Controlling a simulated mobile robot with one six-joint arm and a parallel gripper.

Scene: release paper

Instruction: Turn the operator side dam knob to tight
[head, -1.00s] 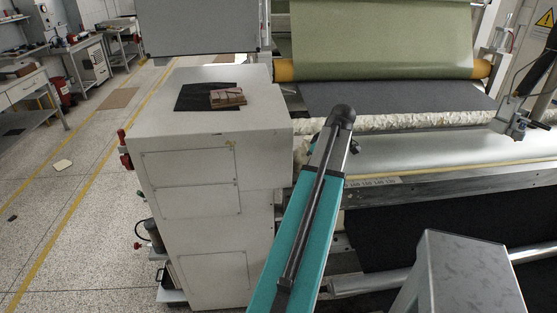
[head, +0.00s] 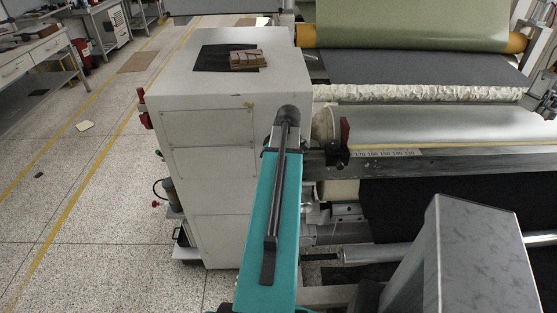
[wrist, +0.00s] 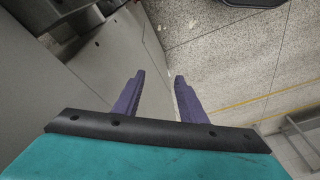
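A dark bracket with a red upright part (head: 345,132) stands at the left end of the long roller in the head view, beside a pale round end piece (head: 325,122). It may hold the side dam knob, but I cannot make out a knob or its setting. My teal arm stands just left of it and hides part of that area. My gripper (wrist: 160,76) shows in the wrist view with two purple fingers apart and nothing between them. It points down past a grey panel toward the floor. The gripper itself is hidden in the head view.
A pale machine cabinet (head: 215,140) stands left of my arm, with a black sheet (head: 210,58) and a small brown block (head: 248,60) on top. A metal rail with a scale (head: 385,153) runs to the right.

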